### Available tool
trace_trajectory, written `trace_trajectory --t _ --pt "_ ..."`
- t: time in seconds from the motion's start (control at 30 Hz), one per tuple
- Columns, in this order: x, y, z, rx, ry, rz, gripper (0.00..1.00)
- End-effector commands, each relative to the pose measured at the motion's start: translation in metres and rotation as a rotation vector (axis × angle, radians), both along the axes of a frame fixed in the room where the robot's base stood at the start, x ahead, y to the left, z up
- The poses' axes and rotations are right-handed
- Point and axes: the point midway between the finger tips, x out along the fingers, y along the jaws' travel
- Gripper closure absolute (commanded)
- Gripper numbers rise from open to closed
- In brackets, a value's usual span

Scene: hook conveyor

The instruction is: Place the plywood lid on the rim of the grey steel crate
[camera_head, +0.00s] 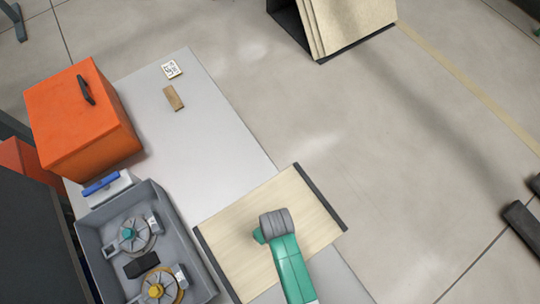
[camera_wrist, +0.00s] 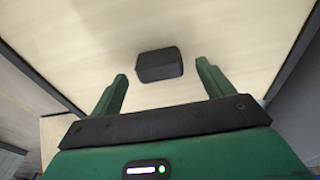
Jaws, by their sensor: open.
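The plywood lid (camera_head: 300,208) is a pale board with dark strips along two opposite edges. It appears to lie on the grey table, right of the crate, its right end reaching past the table edge. The grey steel crate (camera_head: 180,213) stands open at lower left with its rim uncovered. My gripper (camera_wrist: 162,72) is over the lid, open. In the wrist view its green fingers stand either side of the lid's dark block handle (camera_wrist: 160,64), with gaps on both sides. In the head view my arm hides the handle and most of the gripper.
The crate holds round grey parts with teal (camera_head: 128,234) and yellow (camera_head: 156,290) hubs. A blue-topped item (camera_head: 101,184) and an orange box (camera_head: 80,120) stand behind it. A small wooden block (camera_head: 174,98) and a printed card (camera_head: 171,70) lie on the otherwise clear far table (camera_head: 215,140).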

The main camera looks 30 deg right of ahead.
Motion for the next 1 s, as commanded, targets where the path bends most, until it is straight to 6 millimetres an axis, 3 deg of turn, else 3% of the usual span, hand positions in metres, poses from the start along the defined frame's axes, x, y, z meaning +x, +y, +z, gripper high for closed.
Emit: trace_trajectory --t 0.13,0.4,0.77,1.0 --pt "0.003 -0.001 -0.022 0.0 0.0 0.0 0.2" --pt "0.004 -0.001 -0.025 0.0 -0.001 0.0 0.22" --pt "0.004 -0.001 -0.024 -0.001 -0.003 0.0 0.93" --pt "0.005 -0.001 -0.018 -0.001 -0.005 0.0 0.95"
